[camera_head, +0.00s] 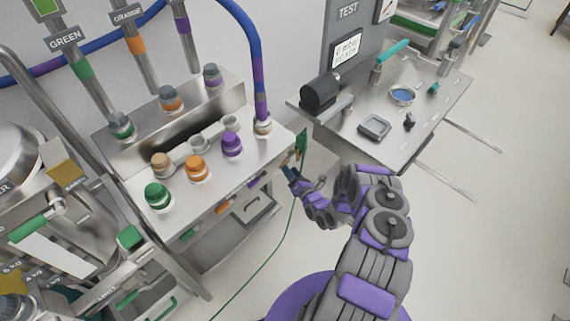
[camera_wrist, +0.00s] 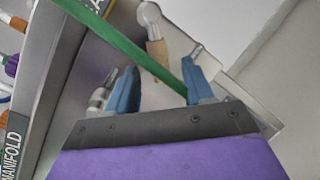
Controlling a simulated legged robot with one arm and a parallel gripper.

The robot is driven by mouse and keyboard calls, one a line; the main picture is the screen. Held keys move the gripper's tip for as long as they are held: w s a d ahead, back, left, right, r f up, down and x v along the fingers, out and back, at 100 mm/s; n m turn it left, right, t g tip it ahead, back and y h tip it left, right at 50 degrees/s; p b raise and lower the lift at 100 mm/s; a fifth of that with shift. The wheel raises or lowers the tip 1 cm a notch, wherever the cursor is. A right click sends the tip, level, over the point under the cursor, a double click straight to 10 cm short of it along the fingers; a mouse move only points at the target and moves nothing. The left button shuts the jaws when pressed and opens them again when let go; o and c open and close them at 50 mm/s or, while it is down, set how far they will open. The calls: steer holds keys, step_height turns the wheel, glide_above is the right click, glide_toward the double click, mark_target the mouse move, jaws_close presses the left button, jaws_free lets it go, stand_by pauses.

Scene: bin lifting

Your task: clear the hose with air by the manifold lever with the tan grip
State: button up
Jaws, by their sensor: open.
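The manifold (camera_head: 215,165) is a steel box with coloured caps on top, at left centre in the head view. My gripper (camera_head: 290,174) is at its right end, low beside the side face. In the wrist view my gripper (camera_wrist: 160,72) is open, with its two blue fingers apart. The tan grip (camera_wrist: 157,52) of a lever shows beyond and between the fingertips, with a pale round end above it. A green strip crosses the view between the fingers and partly hides the grip. The blue hose (camera_head: 252,40) with purple bands runs down to a port on the manifold's right corner.
A green tag (camera_head: 301,142) hangs at the manifold's right end, with a thin green cable running to the floor. A steel test bench (camera_head: 440,100) with a dish and small items stands at right. The floor between has free room. Labelled pipes hang over the manifold's back.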

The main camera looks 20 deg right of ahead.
mark_target(287, 160)
steer(key=shift+w+a, duration=0.2)
steer(key=shift+w, duration=2.5)
steer(key=shift+c, duration=0.2)
jaws_close()
steer(key=shift+f, duration=0.1)
